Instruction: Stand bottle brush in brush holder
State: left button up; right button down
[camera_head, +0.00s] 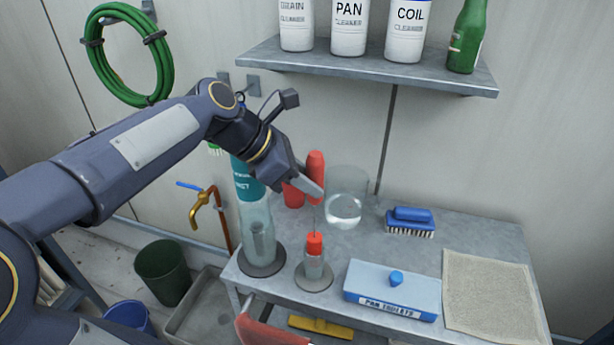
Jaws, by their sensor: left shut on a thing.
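My left gripper (308,183) is shut on an upright red handle (316,166), which I take to be the bottle brush. A thin stem runs down from it to a red piece (314,243) at the mouth of a small clear holder (314,268) on a round grey base. I cannot tell whether that red piece is part of the brush. Which of the two is the brush holder I cannot tell for certain. My right gripper is out of view.
A clear jar (346,195) stands behind the handle and another red thing (293,195) beside it. A blue scrub brush (410,221), a blue tablet box (392,290) and a beige mat (490,295) lie to the right. A shelf (370,70) with bottles overhangs the table.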

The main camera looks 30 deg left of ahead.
pick_arm(q)
jog(key=shift+f+b, duration=0.7)
jog(key=shift+f, duration=0.7)
jog(key=o, duration=1.1)
jog(key=shift+c, duration=0.2)
jog(key=v, duration=0.7)
jog(key=shift+s+a+r+p, duration=0.2)
jog(key=shift+a+r+p, duration=0.05)
jog(key=shift+r+p, duration=0.05)
